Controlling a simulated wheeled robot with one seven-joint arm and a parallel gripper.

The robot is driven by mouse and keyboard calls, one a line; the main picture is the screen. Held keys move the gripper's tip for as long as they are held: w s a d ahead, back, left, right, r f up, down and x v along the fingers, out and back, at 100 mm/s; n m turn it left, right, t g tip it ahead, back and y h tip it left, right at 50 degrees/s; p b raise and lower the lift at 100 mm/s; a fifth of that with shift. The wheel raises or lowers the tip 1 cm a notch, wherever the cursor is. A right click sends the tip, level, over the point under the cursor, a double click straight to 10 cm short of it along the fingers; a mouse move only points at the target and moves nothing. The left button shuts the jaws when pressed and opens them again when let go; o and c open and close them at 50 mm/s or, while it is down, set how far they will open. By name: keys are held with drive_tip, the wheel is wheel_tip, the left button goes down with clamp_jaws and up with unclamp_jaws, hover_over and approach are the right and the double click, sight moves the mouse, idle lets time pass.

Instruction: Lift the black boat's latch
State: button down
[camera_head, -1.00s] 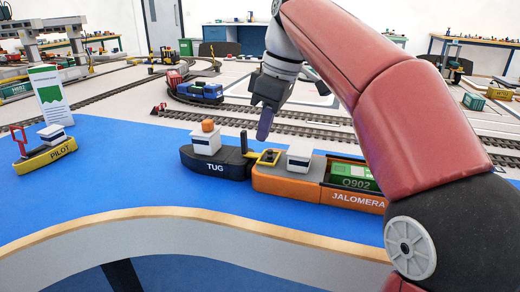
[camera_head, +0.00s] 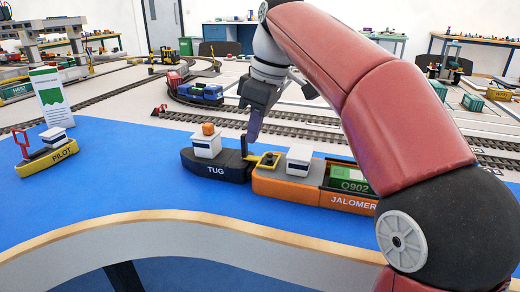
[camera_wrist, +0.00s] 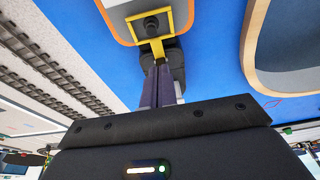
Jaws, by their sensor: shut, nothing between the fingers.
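The black boat marked TUG (camera_head: 216,167) sits on the blue water surface, with a white cabin and an orange block on top. A yellow latch bar (camera_head: 254,157) runs from its stern to the orange barge (camera_head: 285,183); it also shows in the wrist view (camera_wrist: 157,47), with a yellow frame around a dark post on the barge. My gripper (camera_head: 252,139) is shut and empty, pointing down just above the tug's stern by the latch. In the wrist view its fingertips (camera_wrist: 157,72) overlap the tug end of the latch; I cannot tell whether they touch it.
The barge carries a white cabin and a green container (camera_head: 350,180). A yellow PILOT boat (camera_head: 47,158) floats at the left, near a white and green sign (camera_head: 50,97). Rail tracks (camera_head: 300,131) run behind the water. Open blue surface lies in front.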

drive_tip(key=shift+w+a+p, duration=0.35)
drive_tip(key=shift+a+p, duration=0.2)
drive_tip(key=shift+a, duration=0.25)
drive_tip(key=shift+f, duration=0.1)
drive_tip(key=shift+a, duration=0.1)
drive_tip(key=shift+w+a+f, duration=0.3)
drive_tip(key=shift+a+f, duration=0.3)
drive_tip(key=shift+a, duration=0.2)
drive_tip(key=shift+w+a+f, duration=0.3)
drive_tip(key=shift+a+f, duration=0.25)
drive_tip(key=shift+a, duration=0.2)
drive_tip(key=r+p, duration=0.1)
drive_tip(key=p, duration=0.1)
drive_tip(key=r+p, duration=0.2)
drive_tip(key=shift+w+a+r, duration=0.1)
drive_tip(key=shift+a+r, duration=0.05)
drive_tip(key=shift+a, duration=0.25)
wheel_tip(320, 180, up, 7)
drive_tip(key=a, duration=0.2)
drive_tip(key=shift+w, duration=0.4)
drive_tip(key=shift+f, duration=0.2)
